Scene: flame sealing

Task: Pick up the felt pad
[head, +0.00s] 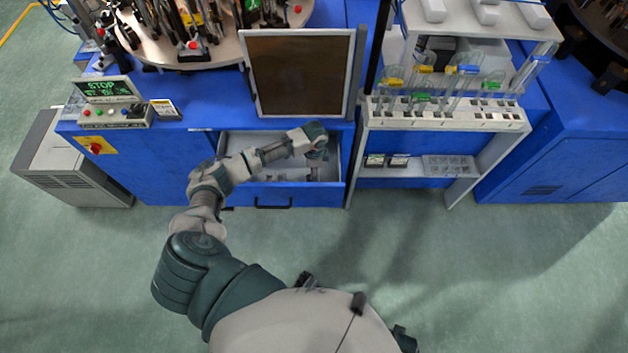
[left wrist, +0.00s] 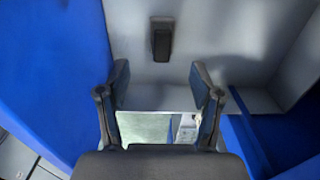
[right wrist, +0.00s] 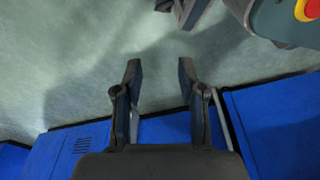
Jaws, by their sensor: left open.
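A small dark upright-looking block (left wrist: 162,39), which looks like the felt pad, lies on the pale drawer floor in the left wrist view. I cannot make it out in the head view. My left gripper (left wrist: 160,74) is open and empty, with the dark block ahead of and between its fingertips, apart from them. In the head view the left gripper (head: 318,154) is over the right part of the open drawer (head: 234,141). My right gripper (right wrist: 159,67) is open and empty, with floor and blue cabinets beyond it.
The blue drawer front has a dark handle (head: 273,204). A framed dark panel (head: 300,75) stands behind the drawer. A white rack (head: 445,115) with glass tubes is to the right, and a control box (head: 115,112) is to the left. The green floor in front is clear.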

